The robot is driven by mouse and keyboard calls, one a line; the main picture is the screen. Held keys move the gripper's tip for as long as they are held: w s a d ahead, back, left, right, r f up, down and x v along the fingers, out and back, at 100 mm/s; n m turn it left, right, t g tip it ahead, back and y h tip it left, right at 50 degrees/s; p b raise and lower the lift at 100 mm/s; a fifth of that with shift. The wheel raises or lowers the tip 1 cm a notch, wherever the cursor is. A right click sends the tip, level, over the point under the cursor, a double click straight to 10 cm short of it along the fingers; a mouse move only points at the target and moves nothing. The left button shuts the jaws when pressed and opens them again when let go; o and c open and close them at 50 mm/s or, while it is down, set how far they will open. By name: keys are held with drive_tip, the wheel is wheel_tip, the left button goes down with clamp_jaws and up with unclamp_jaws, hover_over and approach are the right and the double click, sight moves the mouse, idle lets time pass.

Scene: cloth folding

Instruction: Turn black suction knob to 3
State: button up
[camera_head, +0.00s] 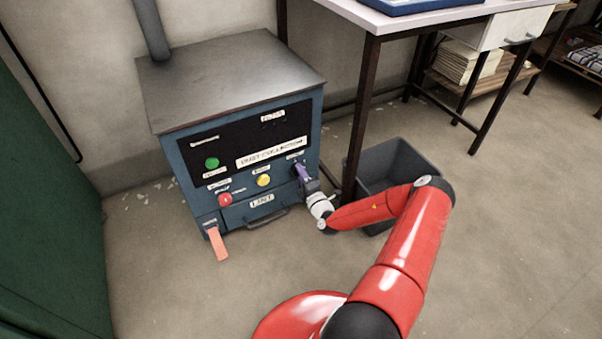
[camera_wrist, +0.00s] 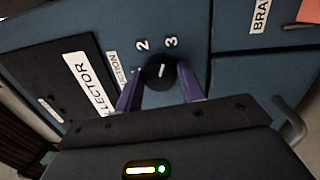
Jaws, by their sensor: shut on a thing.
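The black suction knob (camera_wrist: 159,75) is on the front panel of the dust collector (camera_head: 232,62). It sits between the two purple fingers of my gripper (camera_wrist: 160,68), and the gripper is shut on it. A short white pointer line on the knob is nearly upright in the wrist view and leans slightly right, toward the 3. The labels 2 (camera_wrist: 143,45) and 3 (camera_wrist: 171,42) show above the knob. Part of the suction label is hidden behind the left finger. In the head view my gripper (camera_head: 301,172) is at the panel's right side and covers the knob.
The panel also carries a green button (camera_head: 212,162), a yellow button (camera_head: 263,180) and a red button (camera_head: 225,199). A drawer handle (camera_head: 266,218) is below.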

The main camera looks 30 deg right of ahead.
drive_tip(key=shift+m, duration=0.7)
drive_tip(key=o, duration=1)
drive_tip(key=shift+c, duration=0.2)
drive_tip(key=s, duration=0.8)
drive_tip(key=shift+f+p, duration=0.35)
drive_tip(key=shift+w+a, duration=0.1)
